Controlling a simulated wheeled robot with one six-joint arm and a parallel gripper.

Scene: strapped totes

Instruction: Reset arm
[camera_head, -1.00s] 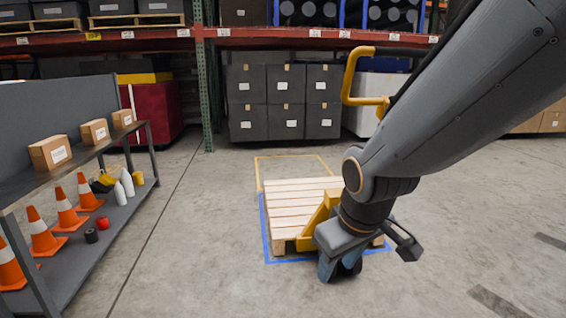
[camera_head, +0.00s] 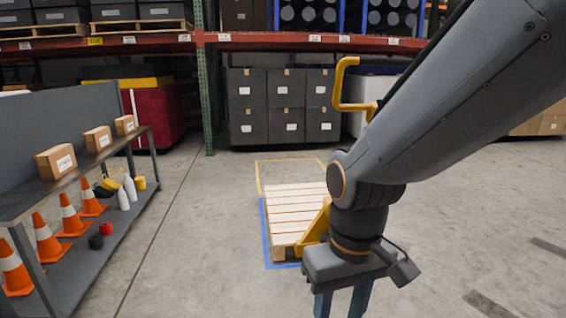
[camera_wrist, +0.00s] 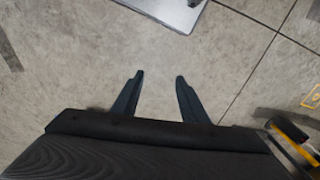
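My gripper (camera_head: 341,302) hangs from my arm at the lower right of the head view, its blue fingers pointing down and spread apart. In the head view, my arm crosses from the upper right down to the gripper and hides part of the yellow-handled pallet jack (camera_head: 347,95) and the right side of the wooden pallet (camera_head: 290,212).
A shelf (camera_head: 92,262) with cones, bottles and small boxes stands on the left. Grey totes (camera_head: 285,103) are stacked at the back under racking (camera_head: 300,40). Blue and yellow tape marks the floor around the pallet. Open concrete floor (camera_head: 490,220) lies to the right.

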